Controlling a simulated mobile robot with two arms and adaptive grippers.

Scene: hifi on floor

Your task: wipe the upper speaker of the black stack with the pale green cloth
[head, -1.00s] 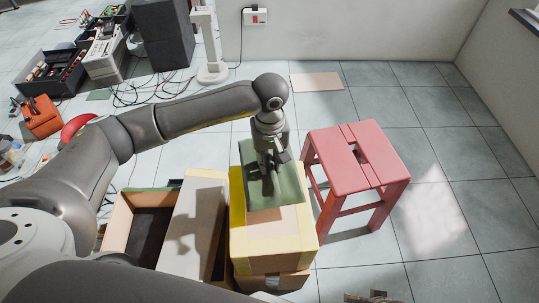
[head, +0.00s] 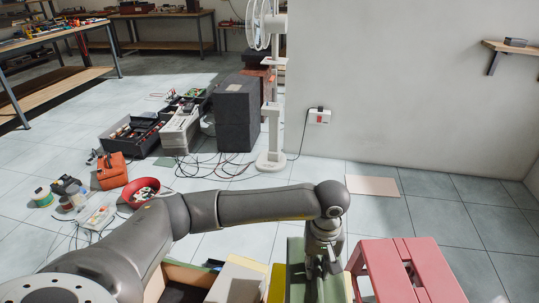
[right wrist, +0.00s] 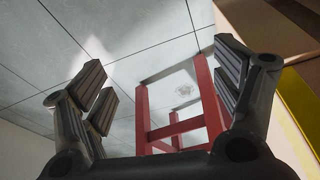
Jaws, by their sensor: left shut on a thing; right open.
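The black stack (head: 232,130) stands on the floor at the back, left of the wall corner, with its upper speaker (head: 237,98) on top. The pale green cloth (head: 295,272) shows at the bottom of the head view, partly hidden by my left gripper. My left gripper (head: 322,272) points down and is shut on the cloth, over the yellow-edged box, well in front of the stack. My right gripper (right wrist: 165,75) is open and empty in the right wrist view, with the red stool's legs beyond its fingers.
The red stool (head: 395,268) stands right of the left gripper. A white fan (head: 270,120) stands right beside the stack. Cables (head: 215,168) lie on the floor before it. A red bowl (head: 141,191) and orange toolbox (head: 112,171) are at left. Floor at right is mostly clear.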

